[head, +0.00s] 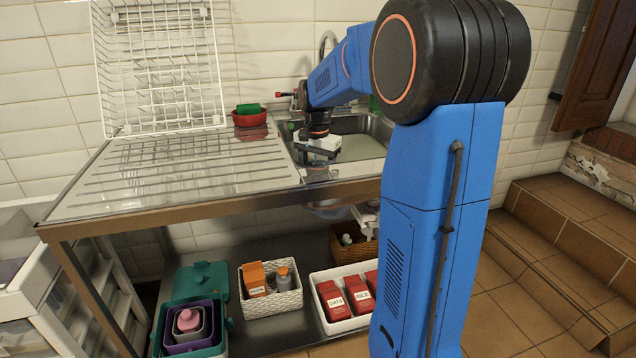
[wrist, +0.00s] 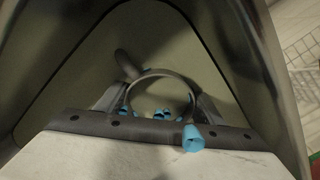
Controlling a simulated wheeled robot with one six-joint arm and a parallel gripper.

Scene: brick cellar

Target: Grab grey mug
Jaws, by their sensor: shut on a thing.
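The grey mug (wrist: 127,66) shows in the wrist view as a round grey rim with a handle at its upper left, seen from above. My gripper (wrist: 160,114) is shut on the mug, with its dark fingers on both sides of the rim and light blue parts close to it. In the head view my gripper (head: 322,154) is low over the front left part of the sink (head: 362,124). I cannot make out the mug in the head view. The lower part of the mug is hidden.
Basin walls (wrist: 220,45) surround my gripper. A white wire rack (head: 160,70) stands on the drainboard (head: 180,170), left of a red bowl (head: 252,119). The drainboard's front is clear. Below are a white basket (head: 272,303), a white bin (head: 342,325) and teal boxes (head: 190,325).

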